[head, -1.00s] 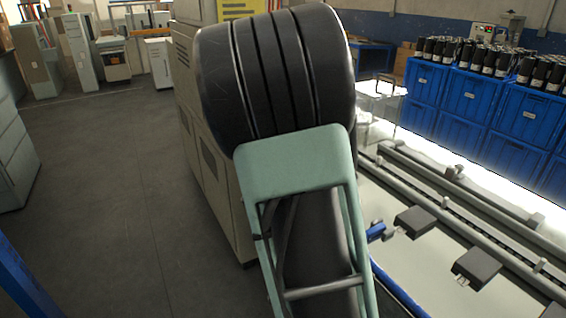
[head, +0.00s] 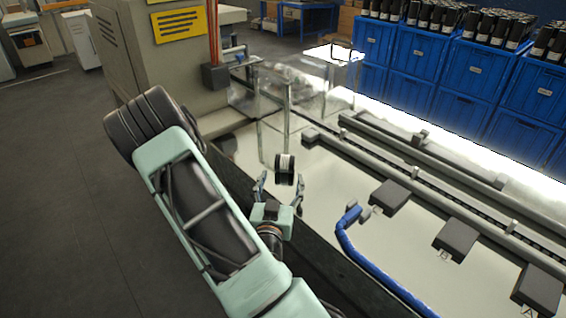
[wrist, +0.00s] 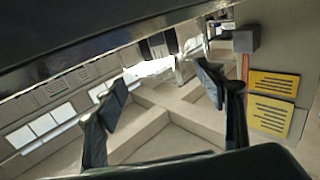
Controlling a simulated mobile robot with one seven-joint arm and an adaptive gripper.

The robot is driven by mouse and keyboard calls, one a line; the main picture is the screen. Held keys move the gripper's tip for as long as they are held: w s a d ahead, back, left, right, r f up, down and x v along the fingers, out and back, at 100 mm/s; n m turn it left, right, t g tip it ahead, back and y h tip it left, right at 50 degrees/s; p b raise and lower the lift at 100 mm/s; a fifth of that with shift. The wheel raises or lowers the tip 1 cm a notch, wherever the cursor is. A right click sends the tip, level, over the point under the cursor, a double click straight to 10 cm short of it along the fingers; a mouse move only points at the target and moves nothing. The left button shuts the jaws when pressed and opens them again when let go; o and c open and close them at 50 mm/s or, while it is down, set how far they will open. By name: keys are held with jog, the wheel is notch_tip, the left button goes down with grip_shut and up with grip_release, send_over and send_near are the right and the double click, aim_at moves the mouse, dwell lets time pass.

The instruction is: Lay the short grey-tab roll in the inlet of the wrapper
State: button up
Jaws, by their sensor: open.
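A short dark roll with a white label (head: 285,168) is just beyond my fingertips in the head view. It also shows in the wrist view (wrist: 158,45) near the top, beyond the fingers. I cannot make out a grey tab or tell what it rests on. My gripper (head: 282,188) is open, its fingers on either side below the roll. In the wrist view my gripper (wrist: 163,86) has its fingers wide apart with nothing between them. The wrapper (head: 190,70) is a beige machine with yellow signs at the upper left. Clear guards stand near it; the inlet is not clearly made out.
Clear guard panels (head: 288,105) stand behind the roll. Long rails (head: 420,165) and several black boxes (head: 388,196) lie to the right. A blue hose (head: 370,265) curves at the front. Blue crates (head: 420,50) of dark rolls line the back.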

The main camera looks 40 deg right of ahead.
aim_at(285, 158)
jog(key=shift+f+b+x, duration=0.15)
jog(key=shift+b+x, duration=0.8)
jog(key=shift+b, duration=0.75)
jog(key=shift+f+b+x, duration=0.15)
jog(key=shift+b+x, duration=0.85)
jog(key=shift+b, duration=0.7)
jog(key=shift+w+d+r+b, duration=0.25)
jog(key=shift+w+d+b, duration=0.15)
jog(key=shift+b, duration=0.5)
jog(key=shift+x, duration=2.7)
jog(key=shift+w+a, duration=0.15)
jog(key=shift+a, duration=0.05)
jog(key=shift+c, duration=0.7)
jog(key=c, duration=1.3)
